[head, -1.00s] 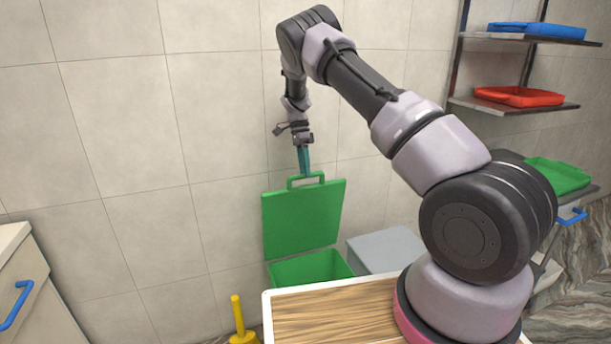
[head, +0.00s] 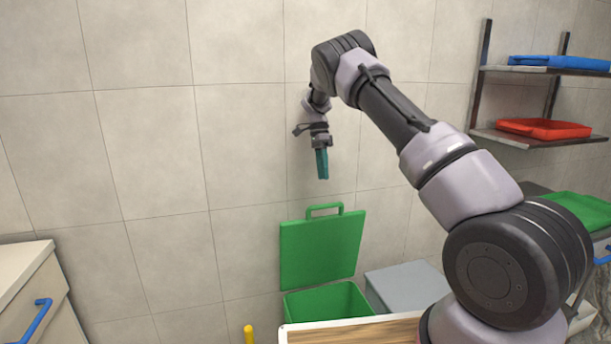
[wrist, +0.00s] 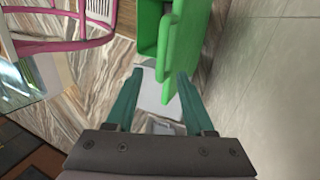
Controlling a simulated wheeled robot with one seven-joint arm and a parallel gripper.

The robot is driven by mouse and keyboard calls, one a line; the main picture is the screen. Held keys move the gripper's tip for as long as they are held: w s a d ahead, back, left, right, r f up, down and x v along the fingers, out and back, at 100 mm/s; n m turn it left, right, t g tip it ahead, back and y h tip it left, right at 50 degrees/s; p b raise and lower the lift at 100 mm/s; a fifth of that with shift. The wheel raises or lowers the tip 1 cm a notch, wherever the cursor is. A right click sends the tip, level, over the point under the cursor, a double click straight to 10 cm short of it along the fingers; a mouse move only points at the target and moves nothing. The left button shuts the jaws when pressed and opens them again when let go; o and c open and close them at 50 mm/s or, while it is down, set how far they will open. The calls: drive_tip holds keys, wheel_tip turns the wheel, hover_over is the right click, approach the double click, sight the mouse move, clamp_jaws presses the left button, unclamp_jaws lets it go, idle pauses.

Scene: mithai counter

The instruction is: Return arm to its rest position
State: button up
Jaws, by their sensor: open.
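My gripper (head: 322,165) hangs from my raised arm with its teal fingers pointing down, above the open lid of the green bin (head: 318,302). In the wrist view my gripper (wrist: 160,85) has its two fingers spread apart, with nothing between them. The green lid (head: 320,250) stands upright against the tiled wall, its handle (head: 324,208) at the top. In the head view the fingertips are apart from the handle.
A grey bin (head: 408,288) stands right of the green one. A wall shelf at the right holds a blue tray (head: 558,63) and a red tray (head: 544,129). A green tray (head: 580,211) lies lower. A cabinet (head: 30,290) stands at left.

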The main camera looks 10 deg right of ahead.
drive_tip(key=s+d+r+n+t+y, duration=0.2)
drive_tip(key=s+d+r, duration=0.2)
drive_tip(key=s+r, duration=0.55)
drive_tip(key=s+d+r+n+t+y, duration=0.1)
drive_tip(key=s+d+r+n+t, duration=0.3)
drive_tip(key=r, duration=1)
drive_tip(key=s+r+n+t, duration=0.2)
drive_tip(key=s+n+t, duration=0.3)
drive_tip(key=s, duration=2.1)
drive_tip(key=shift+s+d+n, duration=0.15)
drive_tip(key=shift+d+n, duration=0.1)
drive_tip(key=shift+n, duration=0.15)
drive_tip(key=shift+r, duration=0.1)
